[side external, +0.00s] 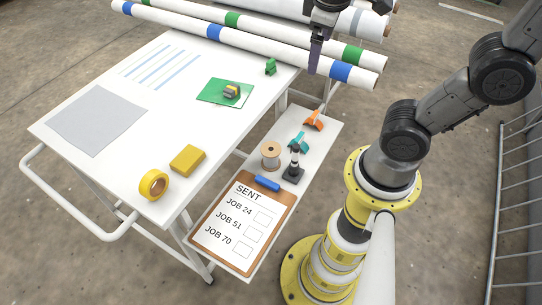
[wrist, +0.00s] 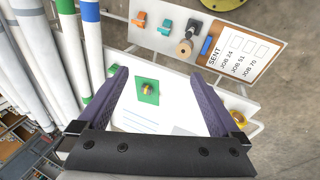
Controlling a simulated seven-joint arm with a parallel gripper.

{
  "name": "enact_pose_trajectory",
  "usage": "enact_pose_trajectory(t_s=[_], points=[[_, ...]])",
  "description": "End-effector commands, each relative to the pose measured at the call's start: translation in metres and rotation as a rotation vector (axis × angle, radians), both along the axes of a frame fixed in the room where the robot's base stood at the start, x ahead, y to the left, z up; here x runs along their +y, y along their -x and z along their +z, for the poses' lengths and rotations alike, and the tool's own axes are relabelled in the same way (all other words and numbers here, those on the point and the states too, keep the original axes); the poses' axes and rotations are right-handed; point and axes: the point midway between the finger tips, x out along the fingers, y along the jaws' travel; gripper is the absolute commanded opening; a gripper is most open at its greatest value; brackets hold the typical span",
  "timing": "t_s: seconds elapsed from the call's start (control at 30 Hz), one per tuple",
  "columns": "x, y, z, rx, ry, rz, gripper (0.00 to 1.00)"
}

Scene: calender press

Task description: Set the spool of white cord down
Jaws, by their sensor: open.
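The spool of white cord (side external: 271,155) stands upright on the narrow side shelf (side external: 321,130), next to a small black stand. Its ends look tan and its winding is pale. It also shows in the wrist view (wrist: 184,48), near the top, beyond my fingers. My gripper (side external: 316,62) is up by the long rolls at the back, well away from the spool. In the wrist view my gripper (wrist: 157,78) is open, with nothing between its two purple fingers.
The shelf also holds an orange clip (side external: 313,121), a teal clip (side external: 299,141), the black stand (side external: 293,168) and a SENT clipboard (side external: 242,222). The white table (side external: 120,125) carries a green mat (side external: 212,92), yellow block (side external: 188,159) and yellow tape (side external: 153,184). Long rolls (side external: 270,48) line the back.

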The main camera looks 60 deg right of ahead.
Motion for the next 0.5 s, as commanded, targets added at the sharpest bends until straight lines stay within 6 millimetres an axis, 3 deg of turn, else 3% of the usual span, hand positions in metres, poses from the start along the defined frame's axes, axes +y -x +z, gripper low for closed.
enact_pose_trajectory(t_s=[0.27, 0.5], points=[[0.006, -0.07, -0.041, 0.314, 0.271, 0.167, 1.0], [0.033, -0.121, -0.1, 0.532, 0.523, 0.344, 1.0]])
